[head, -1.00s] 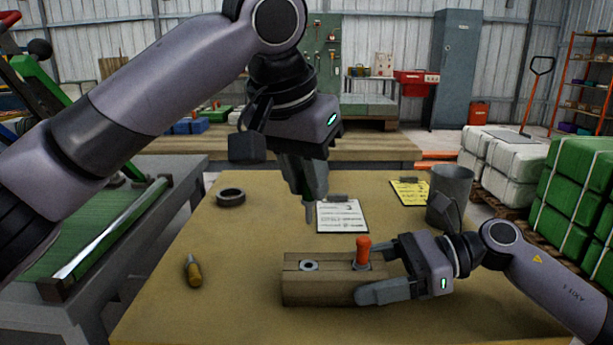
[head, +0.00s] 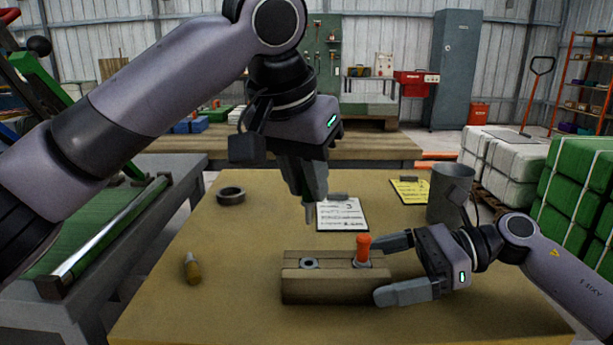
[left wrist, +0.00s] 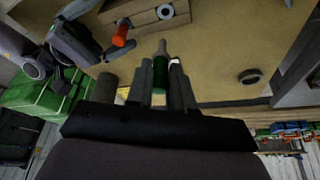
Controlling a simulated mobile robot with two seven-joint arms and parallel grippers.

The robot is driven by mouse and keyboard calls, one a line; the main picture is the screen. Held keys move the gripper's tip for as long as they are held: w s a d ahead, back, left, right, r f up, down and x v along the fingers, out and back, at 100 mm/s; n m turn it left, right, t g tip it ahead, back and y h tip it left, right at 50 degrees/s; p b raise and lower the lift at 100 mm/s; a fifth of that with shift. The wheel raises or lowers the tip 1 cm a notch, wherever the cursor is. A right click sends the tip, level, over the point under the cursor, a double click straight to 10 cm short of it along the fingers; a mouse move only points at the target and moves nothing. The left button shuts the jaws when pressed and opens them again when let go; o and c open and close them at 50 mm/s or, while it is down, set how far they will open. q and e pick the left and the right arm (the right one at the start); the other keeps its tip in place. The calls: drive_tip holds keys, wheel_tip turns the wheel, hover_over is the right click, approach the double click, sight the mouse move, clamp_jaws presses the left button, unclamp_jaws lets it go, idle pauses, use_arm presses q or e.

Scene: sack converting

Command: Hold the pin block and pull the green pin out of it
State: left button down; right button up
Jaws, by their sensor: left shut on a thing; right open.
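The wooden pin block (head: 325,290) lies on the table. Its left hole has a metal ring and is empty; an orange pin (head: 363,249) stands in the right one. My left gripper (head: 308,195) is above and behind the block, shut on the green pin (left wrist: 160,72), whose grey tip points down, clear of the block. The left wrist view also shows the block (left wrist: 150,18) and orange pin (left wrist: 122,33). My right gripper (head: 384,268) is open at the block's right end, one finger behind and one in front; I cannot tell whether they touch it.
A clipboard (head: 341,216), a yellow sheet (head: 409,191) and a grey bin (head: 449,194) are at the back. The table's front left is mostly clear.

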drive_tip(key=shift+b+v, duration=0.7)
drive_tip(key=shift+v, duration=2.65)
